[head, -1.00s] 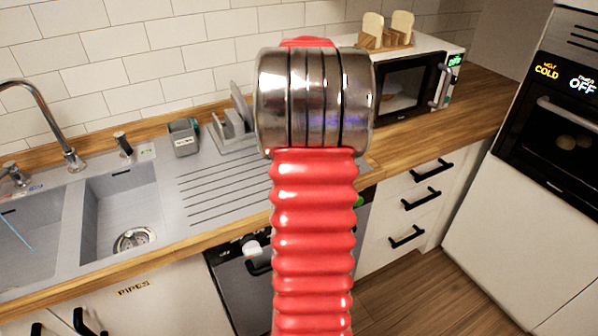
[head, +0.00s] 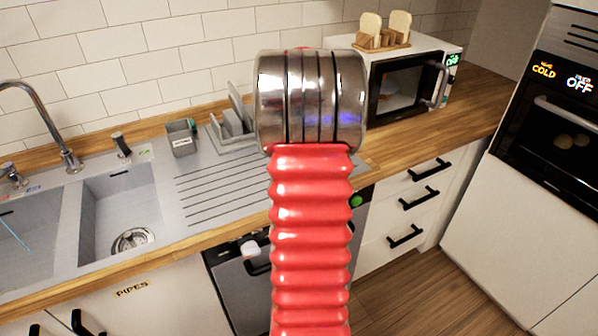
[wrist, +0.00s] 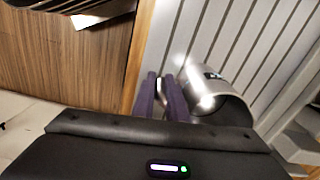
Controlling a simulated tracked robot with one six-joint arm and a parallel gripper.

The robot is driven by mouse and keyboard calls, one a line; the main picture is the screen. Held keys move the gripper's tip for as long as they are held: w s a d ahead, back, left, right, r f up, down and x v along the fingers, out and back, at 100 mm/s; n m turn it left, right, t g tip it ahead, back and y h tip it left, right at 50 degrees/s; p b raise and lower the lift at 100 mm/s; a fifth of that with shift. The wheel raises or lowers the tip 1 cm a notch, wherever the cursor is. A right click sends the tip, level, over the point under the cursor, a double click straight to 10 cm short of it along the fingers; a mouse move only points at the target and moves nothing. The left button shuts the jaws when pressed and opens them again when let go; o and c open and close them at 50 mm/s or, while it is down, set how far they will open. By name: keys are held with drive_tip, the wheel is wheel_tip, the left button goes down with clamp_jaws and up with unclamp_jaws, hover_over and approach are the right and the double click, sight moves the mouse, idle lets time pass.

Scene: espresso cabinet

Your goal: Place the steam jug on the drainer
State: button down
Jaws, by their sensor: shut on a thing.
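The steam jug (wrist: 222,88) is a shiny metal vessel in the wrist view, just right of my gripper's fingers. My gripper (wrist: 163,86) has two dark purple fingers close together, shut on the jug at its near left side, apparently by the handle. The drainer (head: 215,195) is the grooved metal surface right of the sink basin in the head view. Its ribs (wrist: 265,35) show behind the jug in the wrist view. I cannot tell whether the jug touches it. In the head view my red arm hides the gripper and jug.
A sink basin (head: 120,215) with a tap (head: 45,125) is at the left. A grey caddy (head: 181,138) and a dish rack (head: 232,130) stand behind the drainer. A microwave (head: 410,80) is at the right. The wooden counter edge (wrist: 145,50) runs beside the gripper.

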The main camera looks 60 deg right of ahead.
drive_tip(key=c, duration=1.8)
unclamp_jaws()
drive_tip(key=shift+f, duration=0.1)
drive_tip(key=shift+o, duration=0.2)
wheel_tip(320, 180, up, 12)
drive_tip(key=shift+f, duration=0.1)
drive_tip(key=shift+r, duration=0.2)
